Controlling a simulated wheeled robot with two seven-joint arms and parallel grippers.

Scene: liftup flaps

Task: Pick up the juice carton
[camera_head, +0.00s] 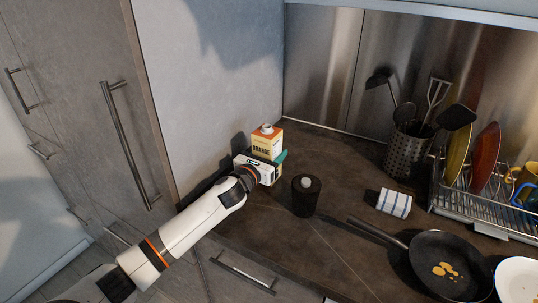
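The juice carton (267,142) is orange and white, with the word "ORANGE" and a cap on top. It stands upright on the dark countertop, near the grey cabinet side and the back wall. My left arm reaches in from the lower left, and my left gripper (268,164) is right at the carton's lower front, overlapping it in the picture. A teal part shows at the carton's right side. The gripper body hides the carton's lower part, so I cannot tell whether the fingers are closed on it. My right gripper is not in view.
A black canister (306,196) stands just right of my gripper. A folded striped cloth (395,203), a frying pan (449,266), a metal utensil holder (407,152) and a dish rack (488,207) are farther right. A tall cabinet with handles (128,145) is at left.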

